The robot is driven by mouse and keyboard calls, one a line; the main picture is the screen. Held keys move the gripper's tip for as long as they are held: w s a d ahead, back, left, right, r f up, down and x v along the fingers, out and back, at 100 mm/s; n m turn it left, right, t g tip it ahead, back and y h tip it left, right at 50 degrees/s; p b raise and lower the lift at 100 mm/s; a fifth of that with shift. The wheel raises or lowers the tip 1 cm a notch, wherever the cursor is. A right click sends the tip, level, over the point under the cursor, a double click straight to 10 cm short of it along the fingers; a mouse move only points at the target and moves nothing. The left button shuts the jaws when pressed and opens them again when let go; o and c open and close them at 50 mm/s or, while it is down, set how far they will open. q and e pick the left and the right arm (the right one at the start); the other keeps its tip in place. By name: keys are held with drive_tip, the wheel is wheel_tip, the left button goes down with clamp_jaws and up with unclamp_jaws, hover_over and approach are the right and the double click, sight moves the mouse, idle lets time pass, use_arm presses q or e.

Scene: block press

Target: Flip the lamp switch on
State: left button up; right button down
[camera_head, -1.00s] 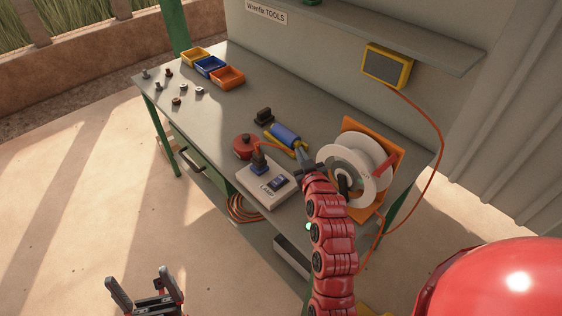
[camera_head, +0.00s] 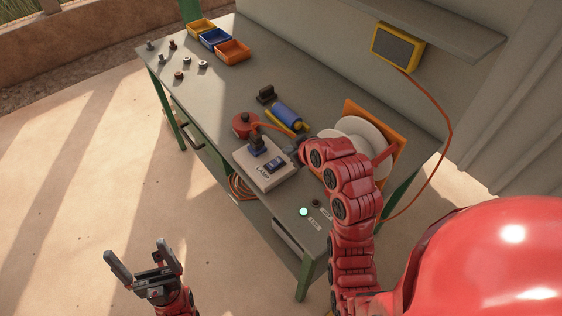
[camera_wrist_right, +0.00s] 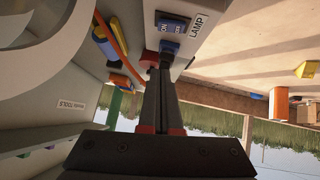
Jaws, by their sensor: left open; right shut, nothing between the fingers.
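The lamp switch (camera_head: 276,164) is a blue rocker on a pale box (camera_head: 262,182) marked LAMP, on the workbench. My left gripper (camera_head: 136,250) is open and empty, away from the bench.
A dark plug (camera_head: 256,146) stands on the box beside the switch. A red round object (camera_head: 245,124), a blue-and-yellow tool (camera_head: 286,115) and a white reel (camera_head: 362,132) are close by. A yellow-framed lamp (camera_head: 398,46) hangs on the wall. Bins (camera_head: 231,50) stand at the far left.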

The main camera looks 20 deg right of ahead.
drive_tip(key=f, duration=0.1)
drive_tip(key=p, duration=0.3)
hover_over(276, 158)
drive_tip(key=s, duration=0.3)
wheel_tip(276, 158, down, 5)
drive_tip(key=shift+f, duration=0.1)
drive_tip(key=shift+d+f+p, duration=0.25)
drive_tip(key=shift+f+p, duration=0.55)
drive_tip(key=shift+f, duration=0.45)
drive_tip(key=shift+d+f, duration=0.1)
drive_tip(key=shift+f, duration=0.65)
